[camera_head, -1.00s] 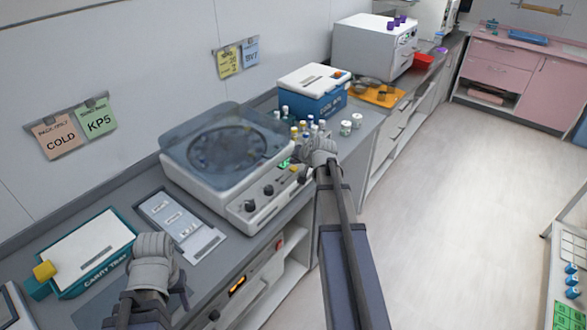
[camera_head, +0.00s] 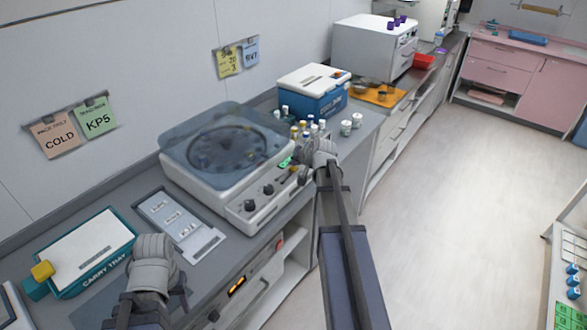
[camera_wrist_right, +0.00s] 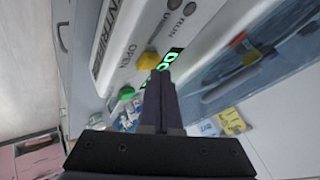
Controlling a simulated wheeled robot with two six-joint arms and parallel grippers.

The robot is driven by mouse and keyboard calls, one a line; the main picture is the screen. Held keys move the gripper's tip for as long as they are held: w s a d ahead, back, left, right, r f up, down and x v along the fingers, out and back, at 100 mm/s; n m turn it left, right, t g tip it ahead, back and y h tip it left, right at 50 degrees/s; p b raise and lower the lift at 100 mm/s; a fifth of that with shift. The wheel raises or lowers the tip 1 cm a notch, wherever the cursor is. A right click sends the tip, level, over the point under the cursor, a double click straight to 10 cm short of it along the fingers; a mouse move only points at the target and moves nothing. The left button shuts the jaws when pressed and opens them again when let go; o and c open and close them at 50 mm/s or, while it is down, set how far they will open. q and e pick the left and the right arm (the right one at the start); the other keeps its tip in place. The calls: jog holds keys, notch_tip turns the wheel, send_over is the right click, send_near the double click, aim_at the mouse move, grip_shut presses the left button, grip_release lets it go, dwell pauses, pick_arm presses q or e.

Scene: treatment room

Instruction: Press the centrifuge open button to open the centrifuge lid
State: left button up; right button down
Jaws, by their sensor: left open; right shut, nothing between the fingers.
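The white centrifuge (camera_head: 222,190) stands on the counter, its translucent blue-grey lid (camera_head: 180,150) lying down over the dark rotor. Its front panel has dark knobs and a lit green display (camera_wrist_right: 168,62). In the right wrist view a yellow button (camera_wrist_right: 148,60) sits beside the word OPEN. My right gripper (camera_wrist_right: 160,78) is shut and empty, its tips close to the yellow button and display; I cannot tell whether they touch. In the head view, the right gripper (camera_head: 306,152) is at the panel's right end and hides part of it. My left gripper (camera_head: 152,252) is open over the counter, away from the centrifuge.
A teal-and-white carry tray (camera_head: 88,252) and a grey panel (camera_head: 180,225) lie left of the centrifuge. Several vials and a blue cool box (camera_head: 318,100) stand behind my right gripper. An orange mat (camera_head: 380,98) lies further back. The floor to the right is clear.

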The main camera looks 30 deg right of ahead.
aim_at(294, 170)
pick_arm(q)
jog(key=shift+f+b, duration=0.5)
jog(key=shift+b, duration=0.05)
pick_arm(e)
jog(key=shift+f, duration=0.55)
pick_arm(q)
jog(key=shift+r, duration=0.15)
pick_arm(e)
jog(key=shift+r, duration=0.15)
pick_arm(q)
jog(key=shift+r+p, duration=0.8)
jog(key=shift+p, duration=0.15)
pick_arm(e)
jog(key=shift+r, duration=0.8)
pick_arm(q)
jog(key=shift+r, duration=0.1)
pick_arm(e)
jog(key=shift+r, duration=0.1)
notch_tip(294, 170, up, 5)
jog(key=p, duration=0.5)
pick_arm(q)
notch_tip(294, 170, up, 5)
jog(key=shift+f, duration=0.1)
